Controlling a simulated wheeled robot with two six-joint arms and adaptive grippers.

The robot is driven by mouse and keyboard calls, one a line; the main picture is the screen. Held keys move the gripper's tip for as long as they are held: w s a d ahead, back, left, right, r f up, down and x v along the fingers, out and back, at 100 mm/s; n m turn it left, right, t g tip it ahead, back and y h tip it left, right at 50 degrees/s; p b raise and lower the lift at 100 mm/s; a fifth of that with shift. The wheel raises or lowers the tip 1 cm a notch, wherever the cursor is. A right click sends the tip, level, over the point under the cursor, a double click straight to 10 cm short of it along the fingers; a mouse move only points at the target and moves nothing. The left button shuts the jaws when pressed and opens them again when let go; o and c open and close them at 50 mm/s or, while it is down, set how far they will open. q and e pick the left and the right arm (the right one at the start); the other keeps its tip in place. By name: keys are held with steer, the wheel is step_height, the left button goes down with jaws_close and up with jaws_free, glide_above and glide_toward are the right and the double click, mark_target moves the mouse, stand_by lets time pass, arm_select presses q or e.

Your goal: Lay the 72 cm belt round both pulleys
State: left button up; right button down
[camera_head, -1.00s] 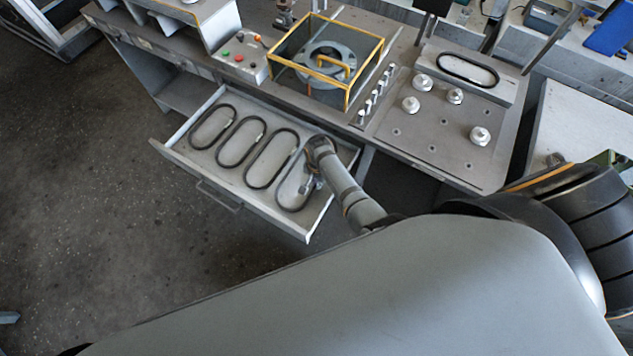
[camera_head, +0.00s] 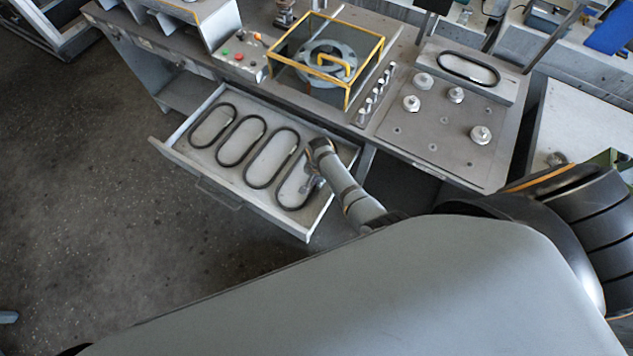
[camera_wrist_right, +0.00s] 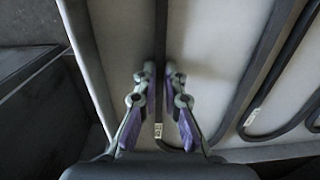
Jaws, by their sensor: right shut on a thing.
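Several black belts lie side by side in the open drawer (camera_head: 168,148). My right gripper (camera_head: 312,184) reaches down to the rightmost belt (camera_head: 281,190). In the right wrist view its fingers (camera_wrist_right: 159,78) are shut on one straight run of this belt (camera_wrist_right: 160,32), close above the drawer floor. A small pale tag (camera_wrist_right: 158,130) shows on the belt, too small to read. Round metal pieces, perhaps pulleys, stand on the grey plate (camera_head: 430,135), one at its right (camera_head: 481,135) and one at its left (camera_head: 411,103). My left gripper is not in view.
Another belt (camera_head: 469,68) lies on a raised block at the plate's back. A yellow-edged box (camera_head: 350,92) with a round housing stands on the bench, beside a row of small posts (camera_head: 370,101). A button panel (camera_head: 240,58) is left of it. The neighbouring belt (camera_wrist_right: 262,70) lies close by.

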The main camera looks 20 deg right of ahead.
steer(key=shift+s+f, duration=0.25)
steer(key=c, duration=1.4)
jaws_free()
steer(key=shift+w, duration=0.1)
steer(key=shift+r, duration=0.15)
steer(key=shift+w+r+p, duration=0.1)
steer(key=shift+r+p, duration=0.35)
steer(key=shift+p, duration=0.1)
steer(key=shift+r+p, duration=0.8)
steer(key=shift+p, duration=0.05)
